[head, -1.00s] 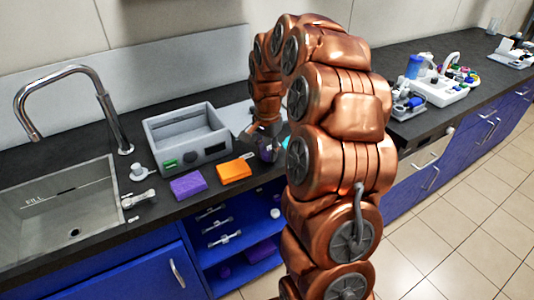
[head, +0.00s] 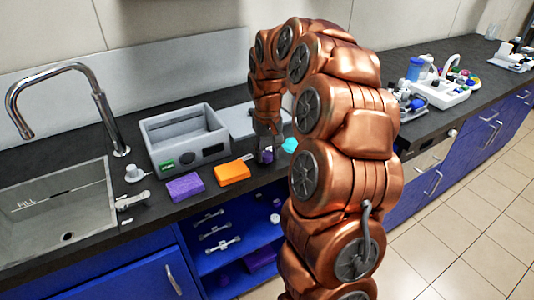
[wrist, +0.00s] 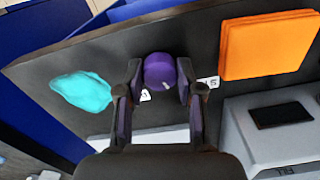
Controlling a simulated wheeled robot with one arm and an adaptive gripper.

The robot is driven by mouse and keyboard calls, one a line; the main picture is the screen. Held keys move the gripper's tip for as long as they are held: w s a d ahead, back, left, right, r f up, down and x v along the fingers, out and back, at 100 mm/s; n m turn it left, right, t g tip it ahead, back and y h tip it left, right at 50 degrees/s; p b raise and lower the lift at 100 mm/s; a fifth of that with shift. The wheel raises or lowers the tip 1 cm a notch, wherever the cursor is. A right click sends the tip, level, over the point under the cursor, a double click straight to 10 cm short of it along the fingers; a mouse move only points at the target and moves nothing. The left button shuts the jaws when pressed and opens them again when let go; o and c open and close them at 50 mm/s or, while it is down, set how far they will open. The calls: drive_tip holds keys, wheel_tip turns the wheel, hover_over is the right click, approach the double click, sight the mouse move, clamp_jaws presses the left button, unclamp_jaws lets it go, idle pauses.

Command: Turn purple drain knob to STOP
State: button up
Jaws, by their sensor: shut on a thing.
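The purple drain knob (wrist: 160,71) is between the two fingers of my gripper (wrist: 159,78) in the wrist view. My gripper is shut on it, with a finger on either side. A short light mark shows on the knob's lower right edge. A white label (wrist: 208,82) starting with "ST" lies to the right of the knob, partly hidden by a finger. Another white label (wrist: 145,95) lies at its lower left, mostly hidden. In the head view the knob (head: 266,156) shows small below my gripper (head: 267,150), near the counter's front edge.
An orange sponge (head: 233,172) and a purple sponge (head: 185,187) lie left of the knob. A turquoise cloth (wrist: 82,91) lies on its other side. A grey box (head: 187,137) stands behind the sponges. A sink (head: 100,200) with a tap is at far left.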

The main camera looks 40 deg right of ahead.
sight(267, 154)
drive_tip(key=shift+n, duration=2.3)
drive_tip(key=shift+w, duration=0.1)
drive_tip(key=o, duration=1.2)
drive_tip(key=shift+c, duration=0.2)
wheel_tip(267, 154, up, 12)
